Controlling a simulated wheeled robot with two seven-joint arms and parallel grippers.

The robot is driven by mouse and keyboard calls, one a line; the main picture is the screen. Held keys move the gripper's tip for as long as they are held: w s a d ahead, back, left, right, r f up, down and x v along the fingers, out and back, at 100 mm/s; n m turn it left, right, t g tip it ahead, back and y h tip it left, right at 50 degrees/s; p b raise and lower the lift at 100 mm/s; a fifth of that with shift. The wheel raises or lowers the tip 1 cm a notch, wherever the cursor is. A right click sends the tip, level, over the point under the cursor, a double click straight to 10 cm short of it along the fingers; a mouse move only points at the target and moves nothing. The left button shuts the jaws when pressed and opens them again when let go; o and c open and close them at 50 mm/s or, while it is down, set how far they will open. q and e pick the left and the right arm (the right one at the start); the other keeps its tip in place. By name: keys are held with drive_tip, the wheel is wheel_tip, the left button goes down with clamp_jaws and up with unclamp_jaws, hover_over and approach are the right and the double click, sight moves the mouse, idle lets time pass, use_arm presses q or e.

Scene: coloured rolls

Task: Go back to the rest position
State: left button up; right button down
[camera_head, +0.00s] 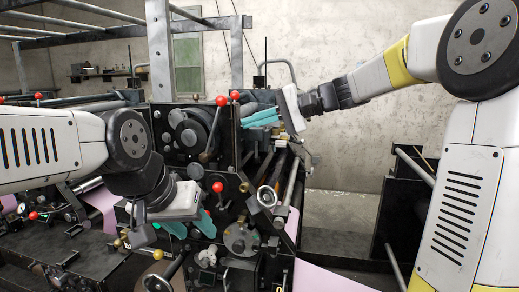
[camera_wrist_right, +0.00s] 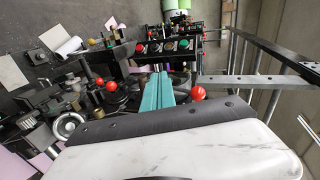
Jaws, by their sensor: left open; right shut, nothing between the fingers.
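My left gripper (camera_head: 189,229) hangs low over the machine at centre-left in the head view. Its two teal fingers are spread apart, with nothing visible between them. My right gripper (camera_head: 262,117) is higher, in front of the machine's upper frame, with its teal fingers pointing left. In the right wrist view the teal fingers (camera_wrist_right: 157,92) lie side by side, closed, with nothing between them. Neither gripper is seen holding a roll.
A concrete wall (camera_head: 340,150) stands behind. Open floor (camera_head: 340,215) shows right of the machine.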

drive_tip(key=s+d+f+n+t+h, duration=0.1)
drive_tip(key=s+d+f+h, duration=0.4)
drive_tip(key=s+d+f, duration=0.3)
drive_tip(key=s+d+f+n+t+h, duration=0.1)
drive_tip(key=s+d+f+h, duration=0.5)
drive_tip(key=s, duration=0.8)
drive_tip(key=d+f+t, duration=0.1)
drive_tip(key=d+f, duration=0.1)
drive_tip(key=d, duration=0.2)
drive_tip(key=shift+f+h, duration=0.3)
